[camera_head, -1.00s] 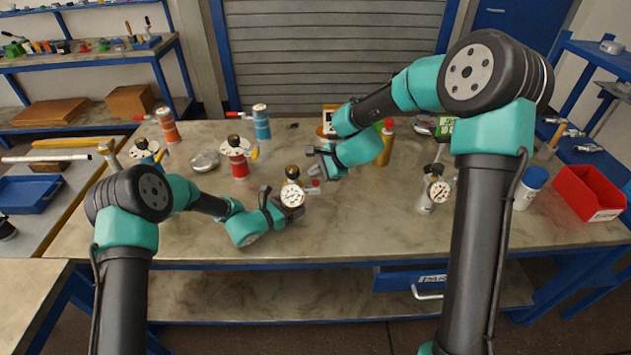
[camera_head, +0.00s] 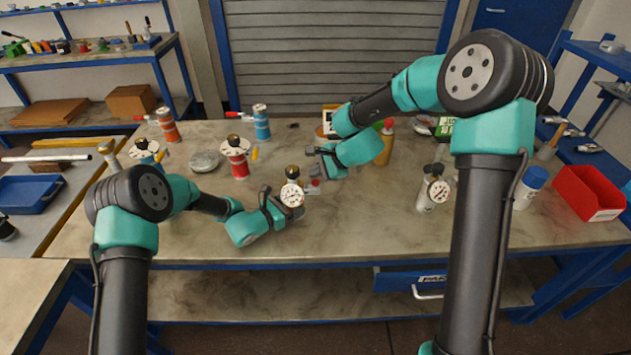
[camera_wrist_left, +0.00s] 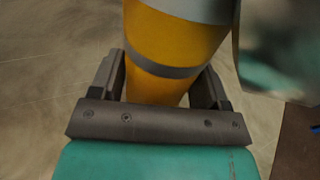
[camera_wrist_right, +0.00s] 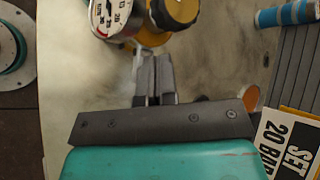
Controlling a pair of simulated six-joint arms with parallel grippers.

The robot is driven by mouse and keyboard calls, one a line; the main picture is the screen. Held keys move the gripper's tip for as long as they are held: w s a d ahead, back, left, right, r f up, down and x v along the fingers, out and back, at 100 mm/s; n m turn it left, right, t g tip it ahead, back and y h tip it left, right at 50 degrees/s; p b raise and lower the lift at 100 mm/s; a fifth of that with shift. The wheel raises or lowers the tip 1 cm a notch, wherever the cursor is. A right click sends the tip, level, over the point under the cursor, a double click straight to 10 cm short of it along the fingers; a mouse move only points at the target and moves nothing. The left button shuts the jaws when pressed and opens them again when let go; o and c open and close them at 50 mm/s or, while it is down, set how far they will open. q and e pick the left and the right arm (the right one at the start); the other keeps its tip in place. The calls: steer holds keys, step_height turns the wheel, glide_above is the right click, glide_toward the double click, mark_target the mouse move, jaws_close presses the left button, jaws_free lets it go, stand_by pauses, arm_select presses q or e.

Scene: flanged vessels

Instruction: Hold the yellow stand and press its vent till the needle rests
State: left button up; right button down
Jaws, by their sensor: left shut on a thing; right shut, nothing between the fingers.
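The yellow stand (camera_wrist_left: 172,40) shows in the left wrist view as a yellow body with grey bands. My left gripper (camera_head: 289,207) is shut around it, a finger on each side. Its round white gauge (camera_head: 292,195) and dark top knob (camera_head: 292,170) show above the left gripper in the head view. The gauge (camera_wrist_right: 110,16) and the knob (camera_wrist_right: 176,10) also show in the right wrist view. My right gripper (camera_wrist_right: 155,58) is shut and empty, its tips close beside the stand's top. I cannot tell whether they touch the vent. The needle is too small to read.
A red vessel (camera_head: 237,161) and a silver disc (camera_head: 205,160) stand behind left. A grey vessel with a gauge (camera_head: 437,191) stands to the right, near a blue-capped jar (camera_head: 531,187) and a red bin (camera_head: 590,193). The front middle of the table is clear.

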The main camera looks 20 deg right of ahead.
mark_target(316, 182)
steer(key=shift+f, duration=0.2)
stand_by(0.6)
steer(key=shift+f, duration=0.25)
steer(key=shift+f, duration=0.55)
stand_by(0.9)
steer(key=shift+r, duration=0.2)
stand_by(1.8)
steer(key=shift+r, duration=0.8)
steer(key=shift+r, duration=2.5)
